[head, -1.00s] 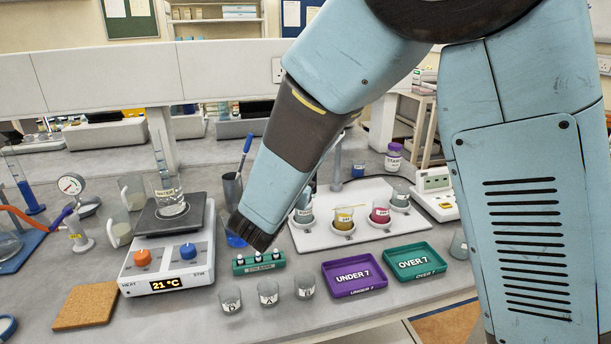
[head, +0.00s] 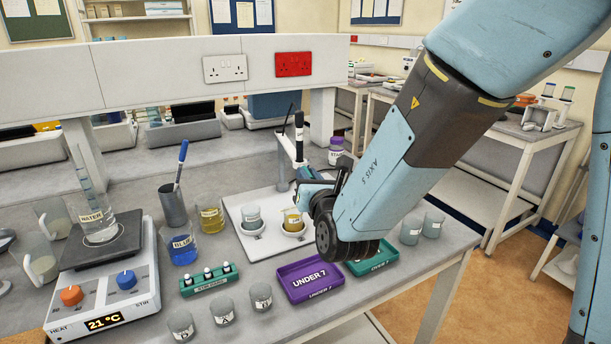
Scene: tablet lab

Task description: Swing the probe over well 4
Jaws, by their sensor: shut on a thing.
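The probe (head: 299,134), a black and white upright stick, is on a thin swing arm on a post (head: 282,165) behind the white well plate (head: 241,205). My gripper (head: 308,182) is at the lower end of the probe and appears shut on it; its fingertips are small and partly hidden by the wrist. I cannot read any well numbers.
A purple tray (head: 307,296) and a green tray (head: 383,258) lie in front of the plate. Several empty beakers (head: 224,313) and a green stir-bar rack (head: 209,284) are at front left. The hotplate (head: 100,310) is farther left. Two beakers (head: 432,223) stand at right.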

